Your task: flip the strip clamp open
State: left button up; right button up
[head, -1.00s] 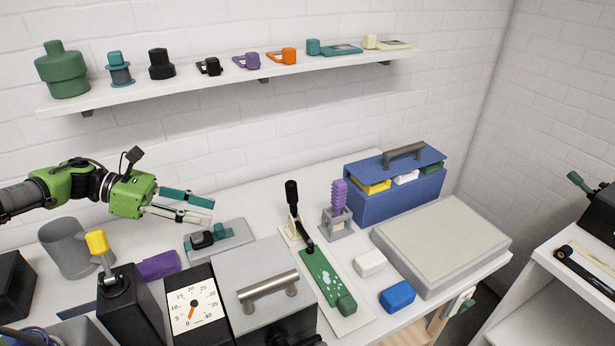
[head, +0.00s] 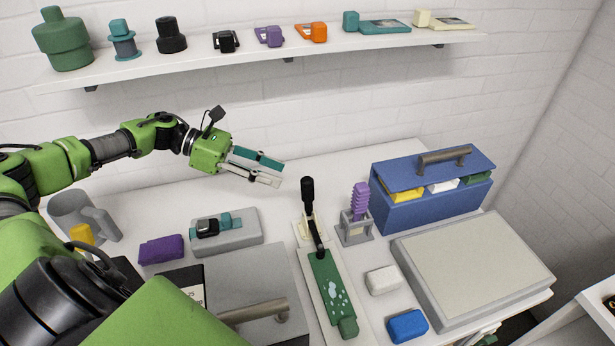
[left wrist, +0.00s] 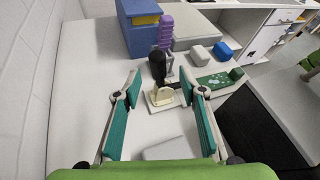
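The strip clamp (head: 311,222) is on a long pale board, with a cream base, an upright black handle (head: 307,190) and a black arm reaching onto a green strip plate (head: 327,282) with pale spots. In the left wrist view the handle (left wrist: 157,68) stands between the two fingers in the picture, and the cream base (left wrist: 162,97) shows below it. My left gripper (head: 282,174) is open and empty, its fingertips just left of the handle and apart from it. It also shows in the left wrist view (left wrist: 160,72). My right gripper is not in view.
A purple ribbed piece in a grey stand (head: 355,227) is right of the clamp. A blue box (head: 400,211) is behind it. A white block (head: 383,280) and a blue block (head: 407,326) lie at right. A grey block (head: 245,240) with a teal-black piece is at left.

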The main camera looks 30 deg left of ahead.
aim_at(308, 183)
pick_arm(q)
jog(key=x, duration=0.1)
jog(key=p+x, duration=0.1)
jog(key=x, duration=0.2)
jog(key=shift+w+d+r, duration=0.1)
jog(key=shift+w+r, duration=0.1)
jog(key=shift+r, duration=0.1)
jog(key=p+x, duration=0.1)
jog(key=x, duration=0.1)
jog(key=p+x, duration=0.1)
jog(key=x, duration=0.1)
jog(key=shift+w+d+f, duration=0.1)
jog(key=shift+w+f, duration=0.1)
jog(key=shift+f, duration=0.2)
jog(key=shift+d+f, duration=0.15)
jog(key=c, duration=0.5)
grip_shut()
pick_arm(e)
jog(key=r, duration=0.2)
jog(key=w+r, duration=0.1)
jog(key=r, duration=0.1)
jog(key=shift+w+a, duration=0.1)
